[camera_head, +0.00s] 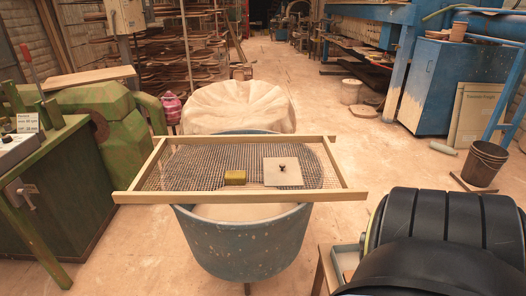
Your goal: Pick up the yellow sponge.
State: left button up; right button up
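The yellow sponge (235,178) is a small block lying on the mesh of a wooden-framed screen (240,197). The screen lies across the top of a round blue tub (245,245). A pale square plate with a small dark knob (283,174) lies on the mesh just right of the sponge, with a gap between them. Neither of my grippers is in view, and nothing touches the sponge from above.
A cloth-covered round container (238,105) stands behind the tub. A green machine (95,110) and bench are at the left. A large black ribbed form fills the lower right; I cannot tell what it belongs to. A dark bucket (483,164) stands on the floor at right.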

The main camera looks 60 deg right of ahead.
aim_at(231, 178)
jog(key=i, duration=2.85)
jog(key=z, duration=1.85)
jog(key=i, duration=0.3)
jog(key=z, duration=1.05)
